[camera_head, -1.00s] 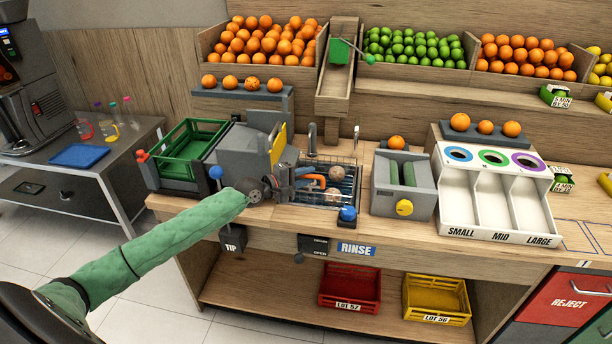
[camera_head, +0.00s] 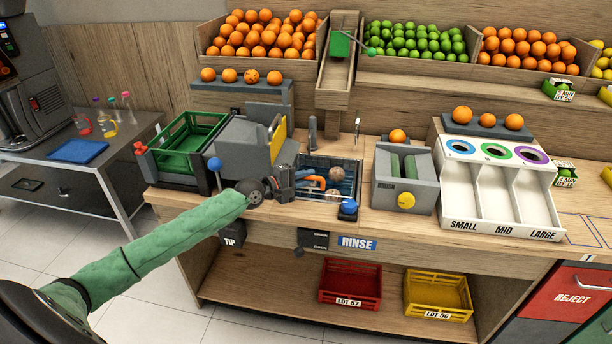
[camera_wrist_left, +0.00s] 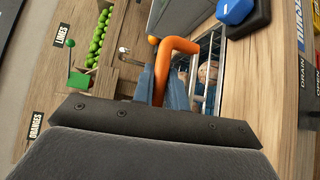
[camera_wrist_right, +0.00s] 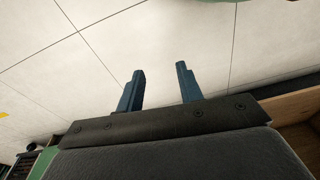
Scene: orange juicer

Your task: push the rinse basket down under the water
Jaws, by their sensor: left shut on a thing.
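The rinse basket is a wire basket sitting low in the rinse basin (camera_head: 347,162), and its bars show in the left wrist view (camera_wrist_left: 210,50). Its orange handle (camera_head: 318,180) also shows in the left wrist view (camera_wrist_left: 183,44). My left gripper (camera_head: 298,182) is shut on this handle, with its blue fingers around it in the left wrist view (camera_wrist_left: 163,80). Round fruit (camera_head: 336,173) lies in the basin, seen through bluish water. My right gripper (camera_wrist_right: 160,72) is open and empty over the pale tiled floor, outside the head view.
A grey machine (camera_head: 245,145) and a green crate (camera_head: 190,138) stand left of the basin. A blue knob (camera_head: 348,207) is at the basin's front right corner. A grey box with a yellow knob (camera_head: 406,200) stands to the right. A tap (camera_head: 312,132) rises behind.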

